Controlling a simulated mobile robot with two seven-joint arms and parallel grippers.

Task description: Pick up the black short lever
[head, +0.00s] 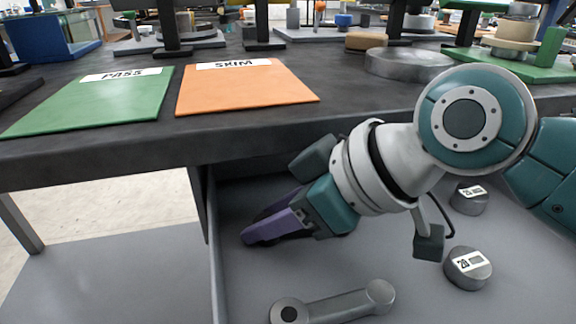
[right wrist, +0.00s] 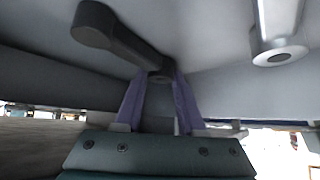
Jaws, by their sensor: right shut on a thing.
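My right gripper (head: 262,222), with purple fingers, reaches down into a grey open drawer below the tabletop. In the right wrist view, the black short lever (right wrist: 122,45) has one round end between the tips of the right gripper (right wrist: 161,80). The fingers are shut on that end, and the lever's other end points up and left. In the head view the black lever is hidden behind the gripper, or too dark to pick out. My left gripper is not in view.
A longer grey lever (head: 338,306) lies in the drawer (head: 240,290), also in the wrist view (right wrist: 279,35). Two round weights (head: 467,268) (head: 468,199) lie at the drawer's right. The table (head: 130,150) above carries a green PASS mat (head: 95,105) and an orange SKIM mat (head: 245,90).

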